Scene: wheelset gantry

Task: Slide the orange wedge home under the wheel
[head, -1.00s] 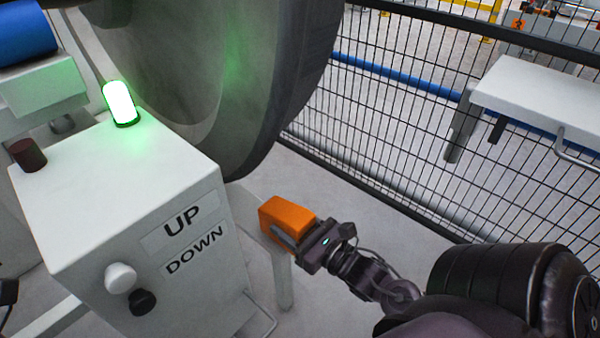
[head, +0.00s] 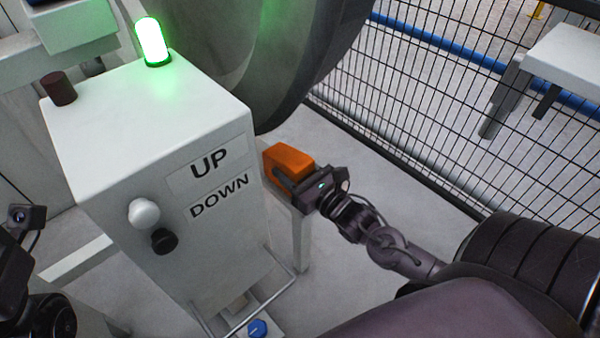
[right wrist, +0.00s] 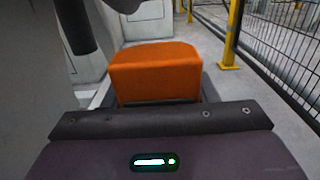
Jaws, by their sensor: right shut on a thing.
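The orange wedge (head: 288,159) is just right of the control box and below the rim of the big grey wheel (head: 300,70). My right gripper (head: 298,184) is shut on the wedge from the near right side.
The white control box (head: 150,150) has UP and DOWN labels, a white and a black knob, and a lit green lamp (head: 152,40). A black mesh fence (head: 440,120) runs along the right. A blue knob (head: 257,328) is low by the box. Floor between wedge and fence is clear.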

